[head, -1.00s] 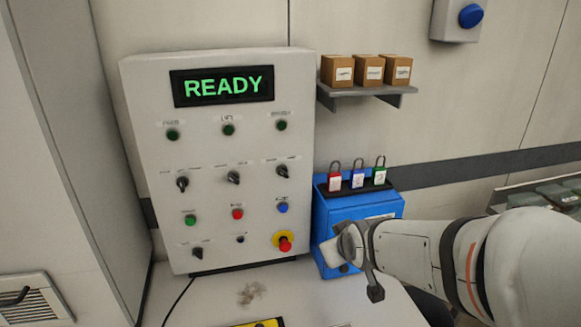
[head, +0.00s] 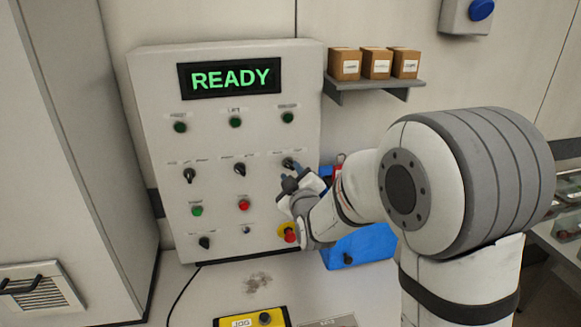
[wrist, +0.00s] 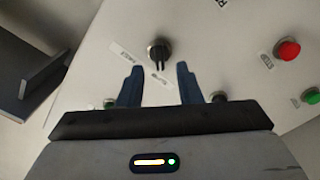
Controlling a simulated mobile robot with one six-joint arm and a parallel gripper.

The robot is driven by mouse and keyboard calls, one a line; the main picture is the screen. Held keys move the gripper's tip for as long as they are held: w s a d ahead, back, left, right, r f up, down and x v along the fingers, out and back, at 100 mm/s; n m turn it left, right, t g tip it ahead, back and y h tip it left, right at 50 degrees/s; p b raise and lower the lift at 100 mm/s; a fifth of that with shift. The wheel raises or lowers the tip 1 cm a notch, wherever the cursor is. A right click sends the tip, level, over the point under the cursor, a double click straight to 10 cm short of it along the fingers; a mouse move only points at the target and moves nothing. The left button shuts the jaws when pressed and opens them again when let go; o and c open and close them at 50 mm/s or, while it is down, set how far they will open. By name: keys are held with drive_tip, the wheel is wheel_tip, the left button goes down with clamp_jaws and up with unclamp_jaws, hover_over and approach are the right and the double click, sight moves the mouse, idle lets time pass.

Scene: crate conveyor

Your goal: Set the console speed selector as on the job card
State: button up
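The grey-white console (head: 150,110) stands against the wall with a green READY display. Its middle row has three black selectors: left (head: 189,176), middle (head: 240,169) and right (head: 288,163). My gripper (head: 291,181) is at the right selector, just below it in the head view. In the wrist view, my gripper (wrist: 160,72) is open, with a black selector knob (wrist: 159,50) centred just ahead of its two blue fingertips. I cannot tell any contact. The labels are too small to read, and I cannot make out a job card.
A red emergency button (head: 290,235) is close under my wrist. My arm partly hides the blue box (head: 362,246) and its padlocks. A shelf (head: 375,84) with three small cartons is above right. A yellow JOG box (head: 252,318) lies on the table (head: 215,290).

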sight(289, 165)
drive_tip(key=shift+x, duration=1.45)
drive_tip(key=shift+c, duration=0.2)
clamp_jaws()
drive_tip(key=shift+d, duration=0.1)
